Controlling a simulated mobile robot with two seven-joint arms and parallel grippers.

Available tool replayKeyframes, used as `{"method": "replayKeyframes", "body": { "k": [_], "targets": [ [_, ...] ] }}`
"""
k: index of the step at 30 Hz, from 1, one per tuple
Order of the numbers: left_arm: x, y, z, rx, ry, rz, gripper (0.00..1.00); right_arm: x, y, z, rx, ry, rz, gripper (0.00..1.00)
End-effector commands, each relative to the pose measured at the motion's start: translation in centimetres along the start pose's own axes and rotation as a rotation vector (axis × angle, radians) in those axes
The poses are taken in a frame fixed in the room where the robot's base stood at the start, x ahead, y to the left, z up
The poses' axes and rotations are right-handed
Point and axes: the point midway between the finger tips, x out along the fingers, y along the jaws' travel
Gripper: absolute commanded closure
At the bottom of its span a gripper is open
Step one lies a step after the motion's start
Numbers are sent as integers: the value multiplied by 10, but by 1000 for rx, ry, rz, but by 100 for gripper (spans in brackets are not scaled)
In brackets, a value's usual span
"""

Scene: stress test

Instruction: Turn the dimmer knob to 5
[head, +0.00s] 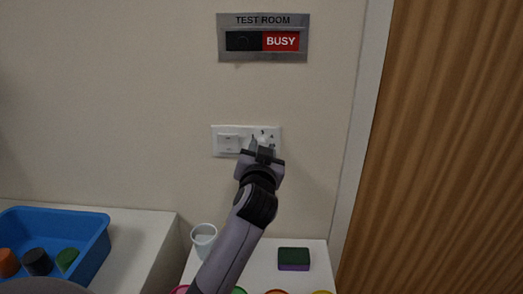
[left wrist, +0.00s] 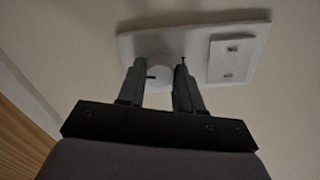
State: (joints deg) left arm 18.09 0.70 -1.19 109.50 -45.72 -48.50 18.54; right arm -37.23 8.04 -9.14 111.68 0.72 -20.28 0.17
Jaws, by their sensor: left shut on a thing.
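The white wall plate (head: 245,129) is on the wall, with a flat rocker switch (head: 228,143) at its left and the round dimmer knob at its right. Small dark marks stand around the knob, too small to read surely. My left gripper (head: 262,147) reaches up to the plate and hides most of the knob. In the left wrist view, the two fingers of the left gripper (left wrist: 160,72) are on either side of the white knob (left wrist: 159,77), shut on it. A short dark mark shows on the knob. My right gripper is not in view.
A "TEST ROOM" sign (head: 263,20) reading BUSY hangs above. Below are a white cup (head: 204,237), a green-and-purple sponge (head: 294,259) and a blue bin (head: 100,225) with several coloured pieces. A wooden door (head: 450,150) stands right. The wall around the plate is clear.

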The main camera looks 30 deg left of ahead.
Motion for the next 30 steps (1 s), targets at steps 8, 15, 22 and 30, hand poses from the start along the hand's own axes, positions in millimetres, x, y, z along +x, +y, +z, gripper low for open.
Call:
{"method": "replayKeyframes", "body": {
  "k": [8, 15, 22, 30],
  "targets": [
    [0, 0, 0, 64, 1, -1, 96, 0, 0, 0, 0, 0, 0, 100],
    [0, 0, 0, 72, 1, -1, 96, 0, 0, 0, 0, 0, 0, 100],
    [0, 0, 0, 71, 1, -1, 52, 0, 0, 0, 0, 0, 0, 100],
    [0, 0, 0, 70, 1, 0, 40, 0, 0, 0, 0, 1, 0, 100]
  ]
}}
